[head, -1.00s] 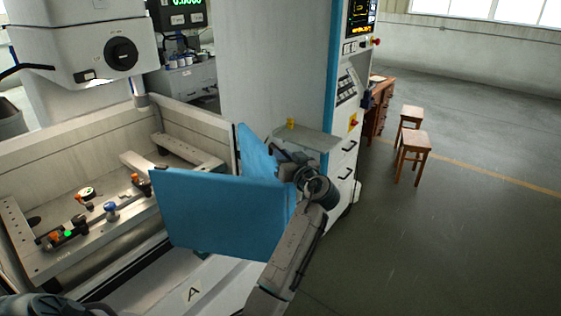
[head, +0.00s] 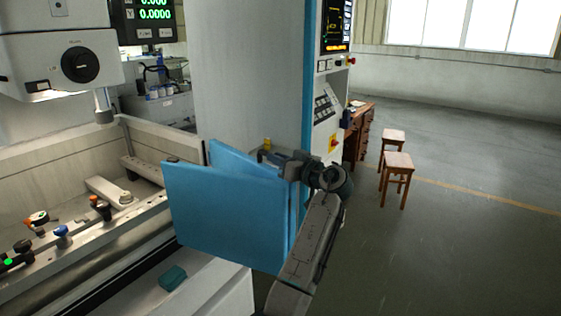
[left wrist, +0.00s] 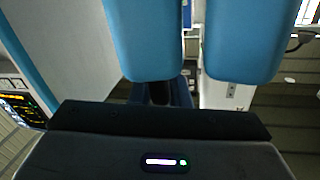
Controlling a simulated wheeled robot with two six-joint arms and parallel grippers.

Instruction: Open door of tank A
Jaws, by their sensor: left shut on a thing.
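The door of tank A is two blue panels, a front one (head: 225,215) and a rear one partly hidden behind it. They stand folded close together at the right end of the tank (head: 60,150), whose left part is uncovered. My left gripper (head: 270,156) is at the top right of the folded panels, shut on the door. In the left wrist view, the two blue panels (left wrist: 150,40) (left wrist: 245,40) stand apart by a narrow gap, with dark finger parts below it. The exact grip point is hidden. My right gripper is not in view.
A white machine cabinet (head: 250,70) with a control panel stands behind the door. A machine head (head: 60,60) hangs over the tank. A small teal object (head: 172,278) is on the pale front ledge. Two stools (head: 397,165) stand right. The floor (head: 450,250) there is clear.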

